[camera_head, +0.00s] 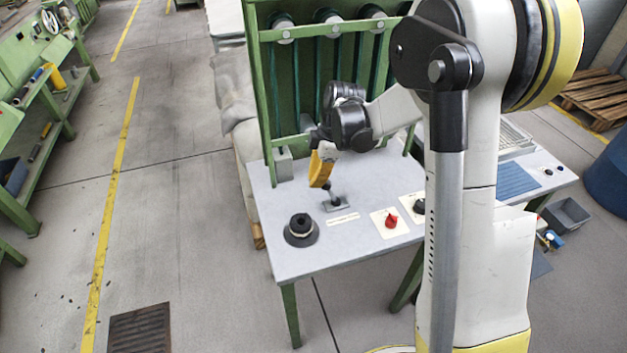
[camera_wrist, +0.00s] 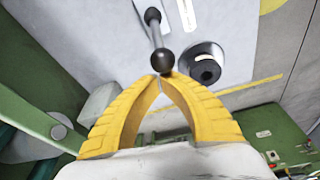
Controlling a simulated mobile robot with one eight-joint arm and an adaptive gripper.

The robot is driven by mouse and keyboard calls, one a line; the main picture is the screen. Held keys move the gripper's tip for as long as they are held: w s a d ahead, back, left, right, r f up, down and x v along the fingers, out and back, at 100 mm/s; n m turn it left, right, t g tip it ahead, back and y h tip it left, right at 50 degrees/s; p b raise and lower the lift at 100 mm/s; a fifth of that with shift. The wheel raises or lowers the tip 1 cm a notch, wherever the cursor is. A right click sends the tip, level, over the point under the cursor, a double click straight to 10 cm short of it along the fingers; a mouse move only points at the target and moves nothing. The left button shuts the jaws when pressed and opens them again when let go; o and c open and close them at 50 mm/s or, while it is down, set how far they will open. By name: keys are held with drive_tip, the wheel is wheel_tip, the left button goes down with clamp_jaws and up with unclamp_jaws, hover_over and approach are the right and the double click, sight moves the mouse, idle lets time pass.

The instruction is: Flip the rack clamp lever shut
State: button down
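The clamp lever (camera_head: 333,192) stands on a small grey base plate (camera_head: 341,204) on the light grey table top, tilted up toward my gripper. In the wrist view the lever (camera_wrist: 156,32) is a metal rod ending in a dark ball knob (camera_wrist: 162,60). My gripper (camera_head: 325,185) is above the lever's upper end. In the wrist view the yellow fingers of my gripper (camera_wrist: 160,77) come together at the tips, right at the ball knob. The fingers look shut with nothing between them. I cannot tell whether the tips touch the knob.
A black round fixture (camera_head: 301,231) stands near the table's front left. A red knob (camera_head: 391,220) on a pale plate is to the right of the lever. A green rack (camera_head: 262,100) with vertical tubes rises behind the table. The table top around the lever is mostly clear.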

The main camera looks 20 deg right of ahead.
drive_tip(key=shift+d+r, duration=0.1)
drive_tip(key=shift+d, duration=0.1)
drive_tip(key=d+r+p, duration=0.1)
drive_tip(key=d, duration=0.6)
drive_tip(key=shift+d, duration=0.4)
drive_tip(key=shift+r, duration=0.1)
idle(0.3)
drive_tip(key=a+r+p, duration=0.2)
drive_tip(key=a+r, duration=0.1)
drive_tip(key=a, duration=0.1)
drive_tip(key=d+r+p, duration=0.3)
drive_tip(key=d+r, duration=0.2)
drive_tip(key=d, duration=0.3)
drive_tip(key=shift+d+r, duration=0.15)
drive_tip(key=shift+d, duration=0.2)
